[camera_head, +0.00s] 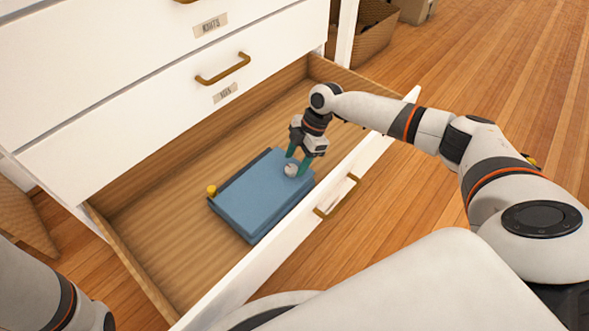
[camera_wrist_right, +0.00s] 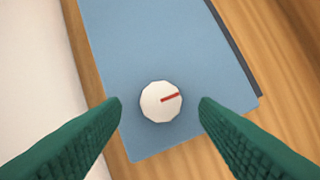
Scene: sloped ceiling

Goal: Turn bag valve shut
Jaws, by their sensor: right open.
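A flat blue bag (camera_head: 255,195) lies inside an open wooden drawer. A round white valve (camera_head: 291,170) sits on top of the bag near one corner. In the right wrist view the valve (camera_wrist_right: 161,101) carries a red line that runs from near its middle to the right and slightly up. My right gripper (camera_head: 297,162) is just above the valve. Its green fingers stand open, one on each side of the valve, with a visible gap to it in the right wrist view. My left gripper is out of view; only part of my left arm shows at the lower left.
The open drawer (camera_head: 150,250) has a white front with a brass handle (camera_head: 337,197). A small yellow knob (camera_head: 211,190) stands at the bag's left side. Closed white drawers (camera_head: 120,100) rise behind. The drawer floor left of the bag is bare.

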